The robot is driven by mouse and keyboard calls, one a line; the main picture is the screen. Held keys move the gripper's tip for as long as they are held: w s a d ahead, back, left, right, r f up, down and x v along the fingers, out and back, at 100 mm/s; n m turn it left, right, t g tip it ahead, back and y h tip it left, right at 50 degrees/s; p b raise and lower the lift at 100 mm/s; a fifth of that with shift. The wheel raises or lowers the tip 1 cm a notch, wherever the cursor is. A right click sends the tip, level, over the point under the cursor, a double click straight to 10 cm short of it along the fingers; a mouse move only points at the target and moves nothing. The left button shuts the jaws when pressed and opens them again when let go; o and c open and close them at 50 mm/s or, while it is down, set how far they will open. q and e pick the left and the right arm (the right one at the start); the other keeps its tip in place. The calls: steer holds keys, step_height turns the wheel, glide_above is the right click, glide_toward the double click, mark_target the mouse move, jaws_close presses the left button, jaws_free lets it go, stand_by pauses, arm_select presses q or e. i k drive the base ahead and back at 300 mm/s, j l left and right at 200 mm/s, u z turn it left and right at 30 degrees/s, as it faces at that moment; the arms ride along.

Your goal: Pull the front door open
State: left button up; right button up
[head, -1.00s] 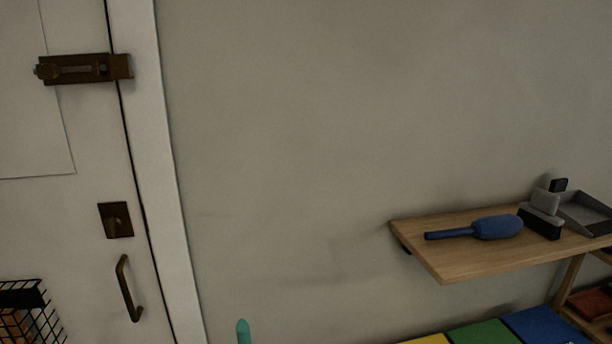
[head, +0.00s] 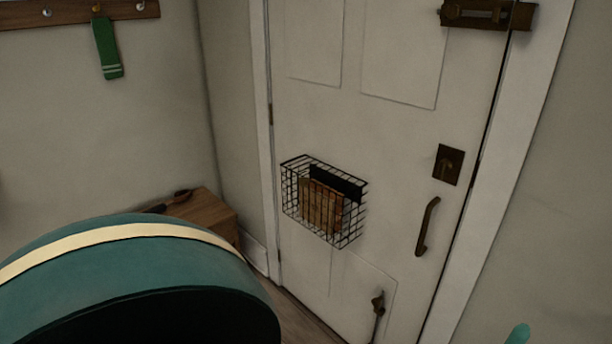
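The white front door (head: 400,150) fills the middle of the head view and looks closed in its frame. Its dark handle (head: 427,227) is on the right side, below a square lock plate with a knob (head: 448,164). A brown slide bolt (head: 487,14) spans the door's right edge at the top; I cannot tell whether it is fastened. A dark fitting (head: 377,303) sits low on the door. Hinges show along the left edge. Neither gripper shows. A large teal part with a cream band at lower left looks like my arm.
A hook rail (head: 75,14) with a green strap (head: 107,48) is on the left wall.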

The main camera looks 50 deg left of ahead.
mark_target(377, 93)
steer(key=u, duration=1.65)
steer(key=z, duration=1.15)
steer(key=i+j+z, duration=0.15)
steer(key=i+z, duration=0.2)
steer(key=i, duration=0.05)
